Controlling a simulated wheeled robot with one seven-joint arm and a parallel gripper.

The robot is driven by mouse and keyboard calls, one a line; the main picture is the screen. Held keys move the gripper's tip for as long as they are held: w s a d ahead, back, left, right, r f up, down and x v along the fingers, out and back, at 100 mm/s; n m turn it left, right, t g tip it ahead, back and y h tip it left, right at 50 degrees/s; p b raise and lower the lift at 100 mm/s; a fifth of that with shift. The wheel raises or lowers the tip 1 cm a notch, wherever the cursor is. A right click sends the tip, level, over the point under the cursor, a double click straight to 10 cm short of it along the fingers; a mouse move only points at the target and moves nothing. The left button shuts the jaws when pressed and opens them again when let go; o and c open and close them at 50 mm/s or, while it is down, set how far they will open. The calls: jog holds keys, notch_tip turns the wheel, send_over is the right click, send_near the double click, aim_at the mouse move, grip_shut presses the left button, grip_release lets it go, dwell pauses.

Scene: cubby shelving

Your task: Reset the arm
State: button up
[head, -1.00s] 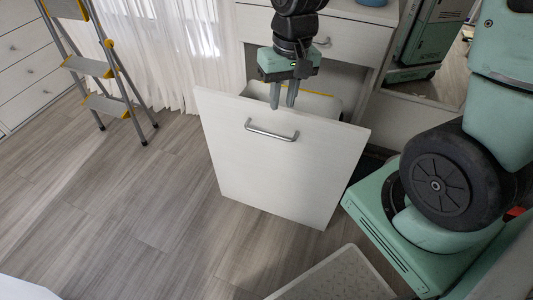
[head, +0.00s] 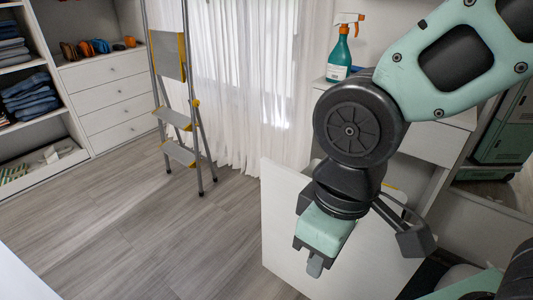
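My arm shows folded at the right of the head view, its elbow and wrist links in front of the white pull-out drawer. My gripper (head: 316,266) points down in front of the white drawer front (head: 370,275). I see it from the side, so the gap between its fingers does not show. No held thing is visible at the fingertips. The drawer stands pulled out, and my arm hides much of it.
A stepladder (head: 180,90) stands left of centre before white curtains (head: 250,70). A spray bottle (head: 340,55) stands on the white desk top behind my arm. Shelves with folded jeans (head: 27,97) and a chest of drawers (head: 110,95) are at left. The wooden floor (head: 150,240) between is clear.

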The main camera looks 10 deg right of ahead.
notch_tip(320, 180, up, 19)
jog(key=p, duration=1.8)
jog(key=shift+r, duration=0.1)
